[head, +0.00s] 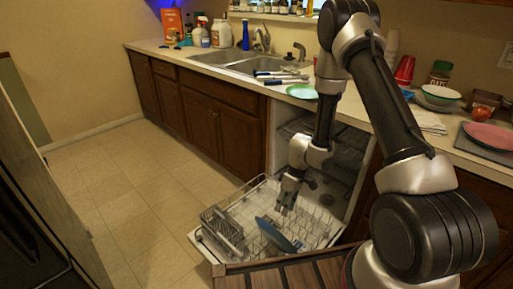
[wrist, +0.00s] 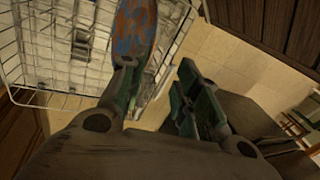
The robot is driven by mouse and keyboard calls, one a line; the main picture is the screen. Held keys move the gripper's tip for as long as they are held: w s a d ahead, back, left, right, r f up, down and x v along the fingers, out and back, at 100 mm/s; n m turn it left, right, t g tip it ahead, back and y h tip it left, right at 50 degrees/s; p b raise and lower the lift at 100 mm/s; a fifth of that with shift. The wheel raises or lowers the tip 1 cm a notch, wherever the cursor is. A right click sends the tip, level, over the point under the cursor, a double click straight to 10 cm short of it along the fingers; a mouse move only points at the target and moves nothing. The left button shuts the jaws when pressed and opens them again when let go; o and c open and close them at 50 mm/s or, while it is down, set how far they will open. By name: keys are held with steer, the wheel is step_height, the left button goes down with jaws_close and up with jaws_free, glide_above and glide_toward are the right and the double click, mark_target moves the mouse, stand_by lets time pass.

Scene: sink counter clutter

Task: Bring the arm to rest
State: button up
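My gripper (head: 287,203) hangs from my bent arm, pointing down over the pulled-out dishwasher rack (head: 208,243). In the wrist view my gripper (wrist: 156,75) has its two fingers apart with nothing between them. A blue dish (head: 275,234) leans in the rack just below the gripper. In the wrist view the dish (wrist: 135,28) shows blue with reddish-brown patches, close past the left fingertip. I cannot tell whether that finger touches it.
The dishwasher door is down, with a grey cutlery basket (head: 222,228) at the rack's left. Tiled floor (head: 130,190) to the left is clear.

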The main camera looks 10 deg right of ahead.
steer(key=w+d+r+t+h, duration=0.1)
steer(key=d+h, duration=0.1)
steer(key=d, duration=0.4)
steer(key=w+d+r+h, duration=0.1)
steer(key=w+d+h, duration=0.15)
steer(key=d, duration=0.35)
steer(key=s+d+r+m+h, duration=0.1)
steer(key=s+d+r, duration=0.1)
steer(key=d+r, duration=0.4)
steer(key=s+d+r+m+h, duration=0.1)
steer(key=s+d+r+h, duration=0.15)
steer(key=r, duration=0.55)
steer(key=s+a+r+m+t+y, duration=0.2)
steer(key=s+a+r+m, duration=0.1)
steer(key=s+r, duration=0.7)
steer(key=s+a+r+m+t+y, duration=0.3)
steer(key=s+r, duration=0.8)
steer(key=r, duration=0.8)
steer(key=shift+m, duration=0.4)
